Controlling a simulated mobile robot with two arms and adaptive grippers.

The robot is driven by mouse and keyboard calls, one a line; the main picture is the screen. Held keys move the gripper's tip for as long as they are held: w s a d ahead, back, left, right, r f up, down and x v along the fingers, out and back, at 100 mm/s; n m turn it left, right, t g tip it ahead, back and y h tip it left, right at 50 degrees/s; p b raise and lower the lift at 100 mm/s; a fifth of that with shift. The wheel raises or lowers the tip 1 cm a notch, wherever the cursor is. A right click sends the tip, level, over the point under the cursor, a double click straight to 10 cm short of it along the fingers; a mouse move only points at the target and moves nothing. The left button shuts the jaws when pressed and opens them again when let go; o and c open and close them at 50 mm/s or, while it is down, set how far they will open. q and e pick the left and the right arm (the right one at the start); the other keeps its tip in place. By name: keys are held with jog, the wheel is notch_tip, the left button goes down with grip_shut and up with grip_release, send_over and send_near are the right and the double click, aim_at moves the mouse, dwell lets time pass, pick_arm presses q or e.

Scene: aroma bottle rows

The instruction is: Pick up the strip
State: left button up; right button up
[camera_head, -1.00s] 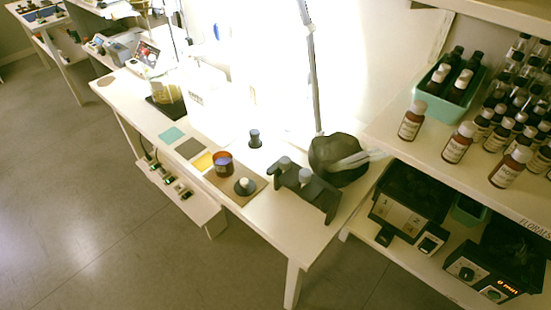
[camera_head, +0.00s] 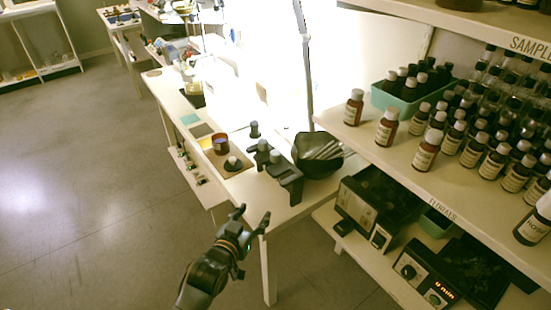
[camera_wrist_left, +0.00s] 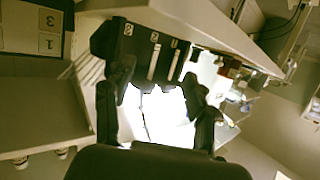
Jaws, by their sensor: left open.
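Several pale paper strips (camera_head: 322,150) lie in a black bowl (camera_head: 312,168) at the right end of the white table. A black holder (camera_head: 287,176) stands beside the bowl near the table's front edge. The left wrist view shows a black, numbered block (camera_wrist_left: 138,48) with narrow pale bars; I cannot tell whether these are strips or slots. My left gripper (camera_head: 253,216) is open and empty, in front of the table corner and apart from bowl and holder. Its two fingers also show in the left wrist view (camera_wrist_left: 158,88). My right gripper is out of view.
A shelf (camera_head: 385,160) with several brown bottles (camera_head: 427,150) stands to the right, with dark devices (camera_head: 366,205) below. A brown jar (camera_head: 221,144) and coloured squares (camera_head: 200,130) are farther left on the table. A lamp pole (camera_head: 304,60) rises behind the bowl. The floor at left is clear.

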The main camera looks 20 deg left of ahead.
aim_at(274, 157)
pick_arm(q)
jog(key=w+r+t, duration=0.1)
jog(key=w+r, duration=0.1)
jog(key=w, duration=0.1)
jog(key=w+r+t, duration=0.1)
jog(key=w+r, duration=0.1)
jog(key=w, duration=0.2)
jog(key=w+r+t, duration=0.1)
jog(key=w+r, duration=0.2)
jog(key=w, duration=0.1)
jog(key=shift+w+d, duration=0.2)
jog(key=shift+w, duration=0.05)
jog(key=shift+w+d+r, duration=0.1)
jog(key=shift+w+d, duration=0.05)
jog(key=shift+w, duration=0.8)
jog(key=shift+w+d+r, duration=0.1)
jog(key=shift+w, duration=0.9)
jog(key=shift+w+d+r, duration=0.1)
jog(key=shift+w+d, duration=0.05)
jog(key=shift+w, duration=0.8)
jog(key=shift+c, duration=0.4)
jog(key=c, duration=1)
